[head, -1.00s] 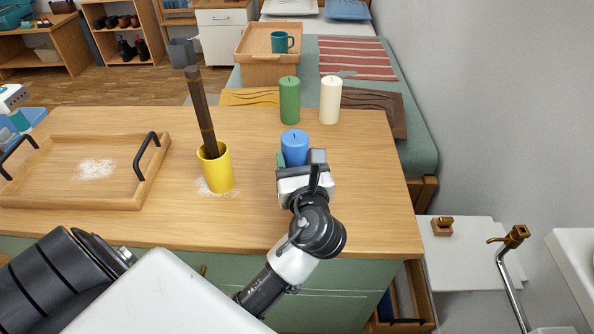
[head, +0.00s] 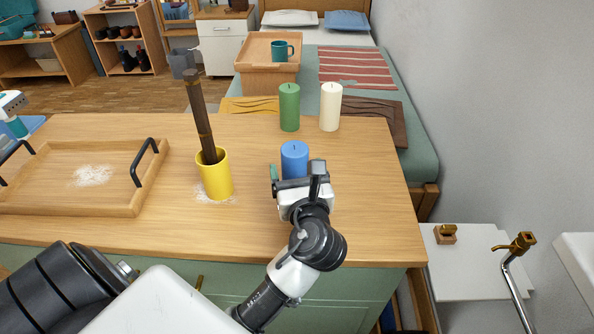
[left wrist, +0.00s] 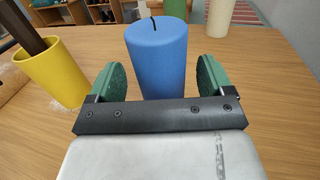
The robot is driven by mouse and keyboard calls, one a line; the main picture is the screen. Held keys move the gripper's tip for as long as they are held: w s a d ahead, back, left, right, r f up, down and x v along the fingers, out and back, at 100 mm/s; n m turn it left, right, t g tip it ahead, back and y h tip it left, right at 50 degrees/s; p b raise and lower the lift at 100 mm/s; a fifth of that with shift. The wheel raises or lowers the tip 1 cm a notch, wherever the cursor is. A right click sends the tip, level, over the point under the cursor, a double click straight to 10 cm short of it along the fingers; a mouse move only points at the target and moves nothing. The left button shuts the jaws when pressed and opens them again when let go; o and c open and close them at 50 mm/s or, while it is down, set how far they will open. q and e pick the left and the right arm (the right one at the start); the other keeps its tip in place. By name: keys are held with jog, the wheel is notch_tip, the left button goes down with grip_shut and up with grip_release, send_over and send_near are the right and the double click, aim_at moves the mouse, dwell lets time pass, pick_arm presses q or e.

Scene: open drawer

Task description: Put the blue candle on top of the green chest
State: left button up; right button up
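The blue candle (head: 294,161) stands upright on the wooden top (head: 365,215) of the green chest (head: 345,292), in front of a green and a cream candle. My left gripper (head: 296,177) is low over the top at the candle. In the left wrist view the blue candle (left wrist: 157,58) is between the two green finger pads (left wrist: 160,82), with a gap on each side, so the gripper is open. The candle's base is partly hidden behind the gripper. My right gripper is not in view.
The green candle (head: 289,108) and cream candle (head: 330,107) stand behind. A yellow cup (head: 216,180) holding a dark stick stands left, beside a wooden tray (head: 105,205) with black handles. The top right of the blue candle is clear. A bed lies beyond.

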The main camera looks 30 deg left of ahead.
pick_arm(q)
jog(key=shift+r, duration=0.15)
jog(key=shift+s+d, duration=0.25)
jog(key=p+v, duration=0.1)
jog(key=v, duration=1)
jog(key=shift+s+d, duration=0.1)
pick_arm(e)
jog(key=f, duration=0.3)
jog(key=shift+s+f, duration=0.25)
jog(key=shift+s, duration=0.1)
